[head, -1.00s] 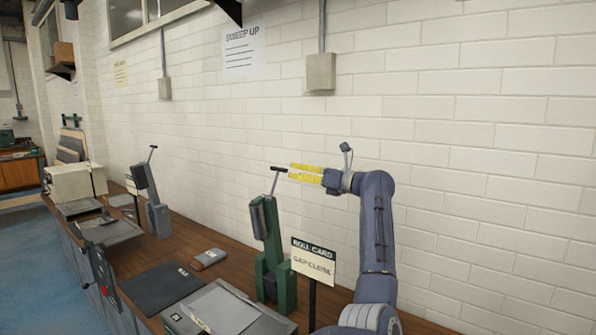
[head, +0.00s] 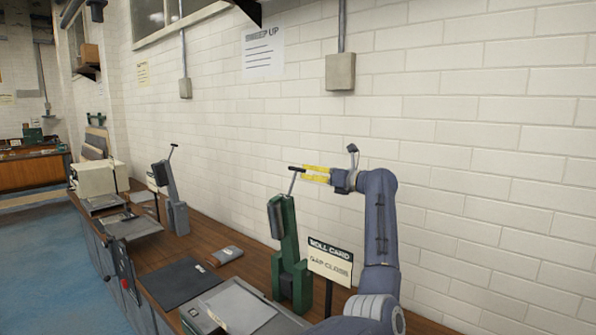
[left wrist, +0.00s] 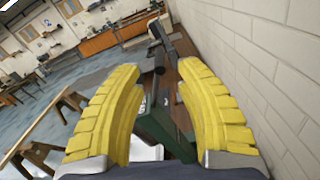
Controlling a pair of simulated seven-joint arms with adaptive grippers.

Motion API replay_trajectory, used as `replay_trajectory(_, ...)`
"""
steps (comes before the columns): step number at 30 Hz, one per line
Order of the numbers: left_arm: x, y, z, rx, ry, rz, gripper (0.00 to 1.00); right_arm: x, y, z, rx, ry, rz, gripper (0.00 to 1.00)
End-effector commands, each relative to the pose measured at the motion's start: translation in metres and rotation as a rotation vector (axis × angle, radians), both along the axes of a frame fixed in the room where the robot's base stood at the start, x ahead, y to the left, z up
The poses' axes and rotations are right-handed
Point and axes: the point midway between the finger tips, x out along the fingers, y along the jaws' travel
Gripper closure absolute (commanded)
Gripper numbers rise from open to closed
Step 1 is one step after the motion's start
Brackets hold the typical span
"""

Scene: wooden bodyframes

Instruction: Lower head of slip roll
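The green slip roll (head: 289,245) stands upright on the wooden bench. Its thin lever rises from the top and ends in a black crossbar handle (head: 294,168). My left gripper (head: 304,173) is at the wall side of this handle, its yellow fingers pointing left and its tips at the handle's right end. In the left wrist view the two yellow fingers (left wrist: 155,80) are spread apart. The black handle (left wrist: 160,62) shows between them, with the green body (left wrist: 152,125) below. I cannot tell whether the fingers touch the handle. My right gripper is not in view.
A sign reading "ROLL CARD, GAP CLOSE" (head: 329,263) stands just right of the slip roll. A grey machine with a similar lever (head: 172,200) stands farther back. A dark mat (head: 178,282) lies on the bench. The white brick wall (head: 480,150) is close behind my arm.

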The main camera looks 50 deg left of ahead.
Motion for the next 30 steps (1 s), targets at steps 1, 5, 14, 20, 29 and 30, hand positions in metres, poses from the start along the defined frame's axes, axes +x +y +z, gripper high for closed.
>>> replay_trajectory(1, -0.002, 0.009, 0.000, 0.001, 0.000, 0.003, 0.65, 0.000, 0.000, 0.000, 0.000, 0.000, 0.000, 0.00)
replay_trajectory(5, -0.005, 0.028, 0.001, 0.001, 0.001, 0.002, 0.65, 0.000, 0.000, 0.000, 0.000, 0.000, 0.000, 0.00)
replay_trajectory(14, -0.008, 0.055, 0.001, 0.000, -0.001, 0.000, 0.65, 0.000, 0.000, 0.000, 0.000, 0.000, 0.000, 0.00)
replay_trajectory(20, -0.009, 0.061, 0.000, 0.000, 0.000, 0.000, 0.65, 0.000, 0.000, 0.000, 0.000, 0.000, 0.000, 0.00)
replay_trajectory(29, -0.009, 0.061, 0.000, 0.000, 0.000, 0.000, 0.65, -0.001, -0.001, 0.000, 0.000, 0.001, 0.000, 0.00)
replay_trajectory(30, -0.009, 0.061, 0.000, 0.000, 0.000, 0.000, 0.70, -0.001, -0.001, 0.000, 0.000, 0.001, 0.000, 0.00)
